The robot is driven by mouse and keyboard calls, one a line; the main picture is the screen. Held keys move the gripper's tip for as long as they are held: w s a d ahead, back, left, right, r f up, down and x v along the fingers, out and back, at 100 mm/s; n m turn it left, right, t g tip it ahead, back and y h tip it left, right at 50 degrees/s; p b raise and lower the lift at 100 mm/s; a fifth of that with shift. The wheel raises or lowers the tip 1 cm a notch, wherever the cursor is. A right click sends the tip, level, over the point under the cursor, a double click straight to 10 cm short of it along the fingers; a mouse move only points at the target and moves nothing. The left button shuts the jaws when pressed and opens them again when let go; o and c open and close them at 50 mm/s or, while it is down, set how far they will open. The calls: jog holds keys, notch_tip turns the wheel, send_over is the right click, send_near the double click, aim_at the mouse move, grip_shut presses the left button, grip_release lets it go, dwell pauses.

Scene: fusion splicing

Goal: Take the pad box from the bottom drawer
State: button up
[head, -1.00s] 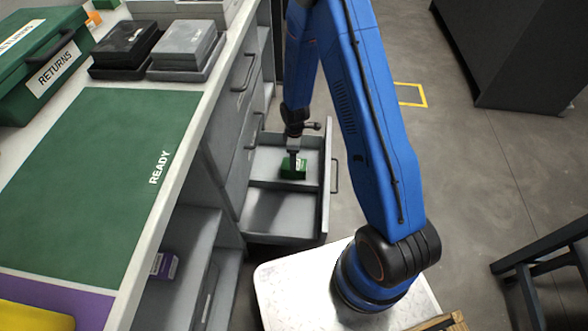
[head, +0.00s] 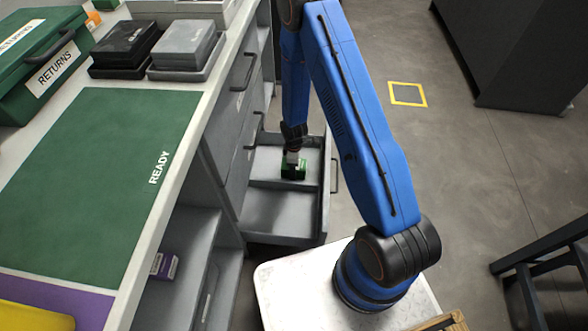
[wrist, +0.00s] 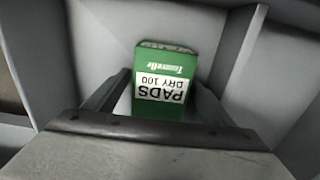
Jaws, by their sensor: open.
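The green pad box (head: 293,173), with a white label, sits in the back compartment of the open bottom drawer (head: 280,215). In the wrist view the pad box (wrist: 163,85) shows its label "PADS DRY 100", upside down in the picture. My gripper (head: 292,164) reaches down into the drawer over the box. In the wrist view my gripper (wrist: 158,98) is open, with one finger on each side of the box. I cannot tell whether the fingers touch it. The box's lower end is hidden behind the gripper body.
A divider crosses the drawer, and its front compartment looks empty. The drawer walls stand close around my gripper. The counter with the green READY mat (head: 100,180) and the green RETURNS case (head: 40,65) is on the left. Open floor (head: 450,170) lies to the right.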

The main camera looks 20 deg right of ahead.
jog(key=shift+f, duration=0.2)
jog(key=c, duration=1.2)
jog(key=shift+r, duration=0.15)
